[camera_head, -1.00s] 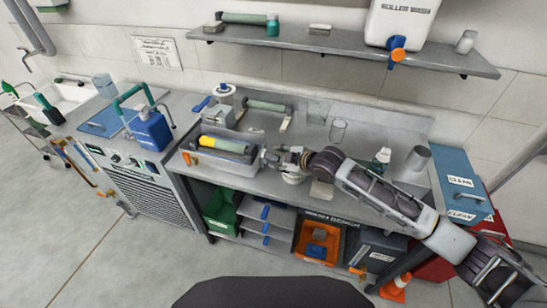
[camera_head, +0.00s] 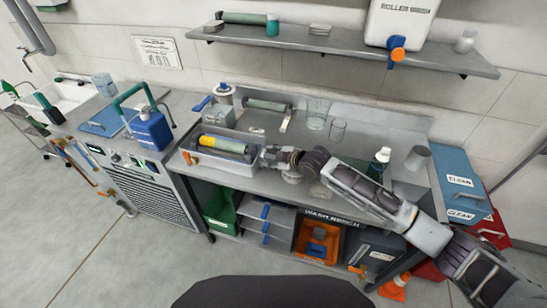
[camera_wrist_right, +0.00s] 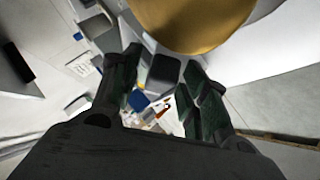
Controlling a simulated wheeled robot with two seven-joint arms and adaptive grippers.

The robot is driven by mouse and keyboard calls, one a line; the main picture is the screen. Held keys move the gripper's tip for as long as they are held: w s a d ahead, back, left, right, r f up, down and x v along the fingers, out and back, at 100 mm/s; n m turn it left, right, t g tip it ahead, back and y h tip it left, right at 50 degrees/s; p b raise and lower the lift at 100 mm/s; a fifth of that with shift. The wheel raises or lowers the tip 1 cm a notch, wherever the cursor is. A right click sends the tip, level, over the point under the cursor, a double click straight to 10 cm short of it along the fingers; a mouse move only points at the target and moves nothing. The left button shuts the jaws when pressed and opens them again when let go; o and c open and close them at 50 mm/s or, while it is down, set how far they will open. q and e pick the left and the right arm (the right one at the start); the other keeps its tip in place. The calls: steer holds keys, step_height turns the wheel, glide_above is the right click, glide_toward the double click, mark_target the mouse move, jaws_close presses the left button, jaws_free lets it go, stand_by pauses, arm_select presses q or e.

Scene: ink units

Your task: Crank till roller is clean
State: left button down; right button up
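The roller (camera_head: 222,145) lies in a grey tray (camera_head: 215,163) on the wash bench. It shows a yellow part at its left and a dark part to the right. An orange piece (camera_head: 191,158) sits at the tray's left end; I cannot tell whether it is the crank. My right gripper (camera_head: 268,156) is at the right end of the tray, beside the roller; contact cannot be told. In the right wrist view my right gripper (camera_wrist_right: 162,65) has its two dark fingers apart, with a gold round surface (camera_wrist_right: 190,20) close above them. My left gripper is out of view.
A blue jug (camera_head: 150,130) stands left of the bench. A second roller (camera_head: 267,105) lies behind. A wall shelf (camera_head: 340,45) hangs above.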

jaws_close()
